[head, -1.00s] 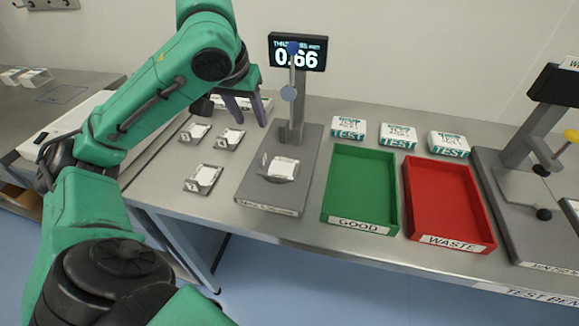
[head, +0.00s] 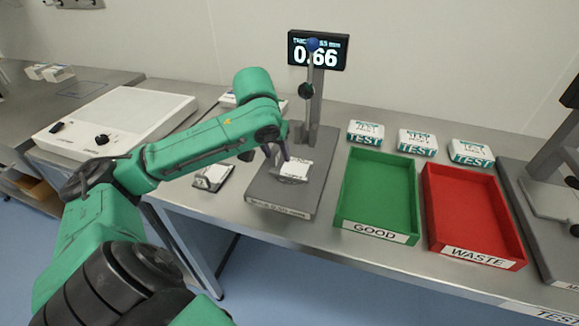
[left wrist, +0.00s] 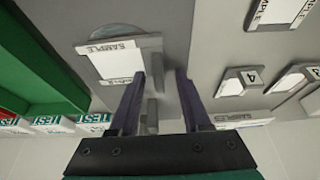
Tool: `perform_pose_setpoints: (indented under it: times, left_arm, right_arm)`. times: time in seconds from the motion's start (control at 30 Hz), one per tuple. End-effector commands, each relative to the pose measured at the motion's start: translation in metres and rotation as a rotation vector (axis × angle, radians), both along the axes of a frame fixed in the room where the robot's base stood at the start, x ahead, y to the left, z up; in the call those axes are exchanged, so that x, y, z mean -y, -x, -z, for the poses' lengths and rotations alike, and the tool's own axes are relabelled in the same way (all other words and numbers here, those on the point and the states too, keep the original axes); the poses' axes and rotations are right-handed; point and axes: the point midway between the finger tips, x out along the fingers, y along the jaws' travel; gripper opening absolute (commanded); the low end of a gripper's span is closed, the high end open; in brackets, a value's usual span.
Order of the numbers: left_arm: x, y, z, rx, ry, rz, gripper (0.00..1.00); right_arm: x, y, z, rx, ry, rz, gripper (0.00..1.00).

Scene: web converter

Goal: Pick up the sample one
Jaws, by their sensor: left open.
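A white sample (head: 297,168) lies on the grey base of the thickness gauge (head: 262,195). In the left wrist view this sample (left wrist: 117,62) reads "SAMPLE" but shows no number. My left gripper (head: 277,156) is open, just above and beside it, and holds nothing. In the left wrist view the gripper (left wrist: 160,78) has its fingers apart, with the sample to their left. A holder with a white sample (head: 212,176) stands on the bench left of the gauge. The left wrist view shows a holder marked 4 (left wrist: 240,80). I cannot tell which sample is number one.
The gauge's display (head: 318,51) reads 0.66. A green GOOD tray (head: 344,215) and a red WASTE tray (head: 432,240) stand right of the gauge, both empty. Several TEST boxes (head: 366,132) stand behind them. A white device (head: 120,118) is at the left.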

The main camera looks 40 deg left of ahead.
Motion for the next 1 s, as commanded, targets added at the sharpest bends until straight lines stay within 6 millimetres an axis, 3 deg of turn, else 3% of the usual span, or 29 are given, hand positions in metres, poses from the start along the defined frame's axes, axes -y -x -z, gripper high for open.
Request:
perform_pose_setpoints:
  times: [0.1, 0.13, 0.23, 0.27, 0.57, 0.73, 0.87, 1.0]
  left_arm:
    - [0.0, 0.0, 0.0, 0.0, 0.0, 0.0, 0.47]
    - [0.0, 0.0, 0.0, 0.0, 0.0, 0.0, 0.4]
    - [0.0, 0.0, 0.0, -0.001, 0.0, 0.0, 0.02]
    - [0.0, 0.0, 0.0, -0.001, 0.0, 0.0, 0.0]
    - [0.0, 0.0, -0.001, -0.001, 0.0, 0.0, 0.0]
    - [0.0, 0.0, -0.013, 0.001, 0.001, -0.001, 0.0]
    - [0.0, -0.001, -0.048, 0.008, 0.001, -0.001, 0.0]
    - [0.001, -0.001, -0.107, 0.01, 0.004, 0.002, 0.0]
  right_arm:
    - [0.0, 0.0, 0.0, 0.0, 0.0, 0.0, 0.65]
    - [0.0, 0.0, 0.0, 0.0, 0.0, 0.001, 0.65]
    - [0.0, 0.0, 0.0, 0.0, 0.0, 0.001, 0.65]
    - [0.0, 0.0, 0.0, 0.0, 0.0, 0.001, 0.65]
    - [0.0, 0.0, 0.0, -0.001, 0.0, 0.001, 0.65]
    - [0.0, 0.001, -0.004, -0.002, 0.0, 0.001, 0.65]
    - [0.0, 0.001, -0.015, -0.002, 0.0, 0.001, 0.65]
    - [-0.001, 0.001, -0.035, -0.002, -0.001, 0.001, 0.65]
